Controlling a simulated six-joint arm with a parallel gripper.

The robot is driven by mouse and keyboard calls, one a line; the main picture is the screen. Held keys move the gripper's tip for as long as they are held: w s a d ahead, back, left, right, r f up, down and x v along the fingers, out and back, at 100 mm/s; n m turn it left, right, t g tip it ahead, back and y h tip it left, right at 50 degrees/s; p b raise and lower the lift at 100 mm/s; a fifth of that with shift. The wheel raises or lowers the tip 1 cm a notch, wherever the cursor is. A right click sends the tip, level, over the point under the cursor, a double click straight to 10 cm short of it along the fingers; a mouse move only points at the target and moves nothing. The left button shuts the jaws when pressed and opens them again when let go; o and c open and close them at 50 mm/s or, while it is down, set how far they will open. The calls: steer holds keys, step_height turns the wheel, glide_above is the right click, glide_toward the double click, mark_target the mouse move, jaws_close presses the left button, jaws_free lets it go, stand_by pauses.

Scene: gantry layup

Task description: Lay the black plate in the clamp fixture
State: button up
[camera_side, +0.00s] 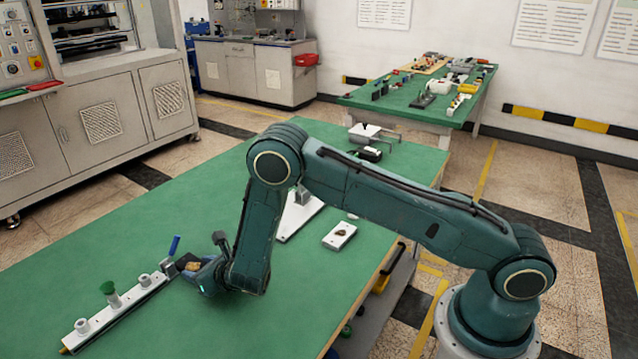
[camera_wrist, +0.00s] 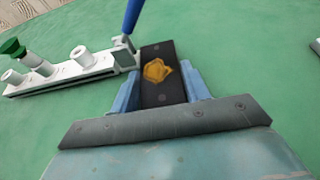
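The black plate (camera_wrist: 160,98) carries an orange-brown patch on its top. It lies between the two blue fingers of my gripper (camera_wrist: 162,88), which appear to press on its long sides. In the side view the plate (camera_side: 186,260) shows just left of my gripper (camera_side: 197,270), low over the green table. A long white fixture (camera_side: 118,308) with white posts, a green knob and a blue-handled clamp (camera_side: 174,245) lies at the front left; it also shows in the wrist view (camera_wrist: 62,78). The plate's far end is beside the clamp; I cannot tell whether they touch.
A white block with a brown spot (camera_side: 340,235) and a white plate with an upright part (camera_side: 299,217) lie to the right on the green table (camera_side: 120,236). A white and black device (camera_side: 367,135) stands at the far end. The table's middle left is clear.

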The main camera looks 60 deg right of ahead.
steer(key=c, duration=0.6)
steer(key=shift+r, duration=0.15)
steer(key=shift+r, duration=0.35)
steer(key=shift+s+r, duration=0.15)
steer(key=s, duration=0.4)
step_height(320, 180, up, 14)
steer(key=shift+w+f, duration=0.1)
steer(key=shift+w, duration=0.05)
stand_by(0.4)
steer(key=s+d+r+m+h, duration=0.1)
steer(key=s+d+r, duration=0.1)
steer(key=s+d, duration=0.1)
steer(key=s+d+r+m+h, duration=0.1)
steer(key=s+d+r, duration=0.1)
steer(key=d, duration=0.3)
steer(key=s+d+r+m+h, duration=0.1)
steer(key=s+d+r+h, duration=0.1)
steer(key=s+d, duration=0.1)
steer(key=shift+s+d+r+g, duration=0.3)
steer(key=shift+s+d, duration=0.1)
steer(key=shift+d, duration=0.05)
